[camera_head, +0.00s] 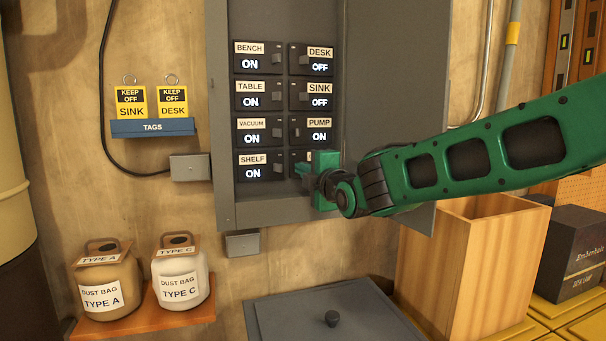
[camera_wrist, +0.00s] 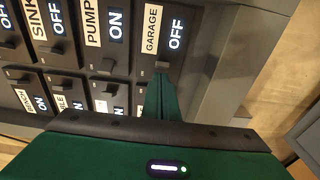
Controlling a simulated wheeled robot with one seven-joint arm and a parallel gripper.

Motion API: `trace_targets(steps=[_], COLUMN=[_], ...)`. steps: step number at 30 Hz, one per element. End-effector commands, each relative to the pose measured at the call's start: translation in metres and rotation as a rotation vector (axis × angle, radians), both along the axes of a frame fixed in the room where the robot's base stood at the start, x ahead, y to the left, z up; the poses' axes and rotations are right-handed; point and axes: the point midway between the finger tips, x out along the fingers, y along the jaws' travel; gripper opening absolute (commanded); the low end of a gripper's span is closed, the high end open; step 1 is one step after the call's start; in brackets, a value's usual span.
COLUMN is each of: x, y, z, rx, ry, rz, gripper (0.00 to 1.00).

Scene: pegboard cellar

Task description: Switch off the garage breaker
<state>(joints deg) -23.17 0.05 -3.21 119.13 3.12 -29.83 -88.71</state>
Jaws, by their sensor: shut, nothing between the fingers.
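The garage breaker (camera_wrist: 164,42) shows in the wrist view with its GARAGE label and a display reading OFF. It is the bottom breaker of the right column in the grey panel (camera_head: 219,110). In the head view my gripper and arm hide most of it. My gripper (camera_head: 303,170) is shut and empty, in front of this breaker. In the wrist view the closed green fingertips (camera_wrist: 161,80) are at the breaker's small switch lever; whether they touch it I cannot tell.
Pump (camera_head: 320,130), bench, table, vacuum and shelf breakers read ON; desk (camera_head: 318,60) and sink (camera_head: 318,97) read OFF. The panel door (camera_head: 395,80) stands open at right. Tags for sink and desk hang over a blue holder (camera_head: 153,127). A wooden box (camera_head: 470,265) stands below.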

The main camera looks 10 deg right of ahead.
Motion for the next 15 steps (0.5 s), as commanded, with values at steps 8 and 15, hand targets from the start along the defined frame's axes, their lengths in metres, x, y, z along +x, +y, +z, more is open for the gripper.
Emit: trace_targets(steps=[8,15], x=[-0.033,-0.073], y=[-0.008,-0.022], z=[0.001,0.000], rx=[0.000,0.000], ry=[-0.001,-0.001], rz=[0.002,0.001], gripper=[0.00,0.00])
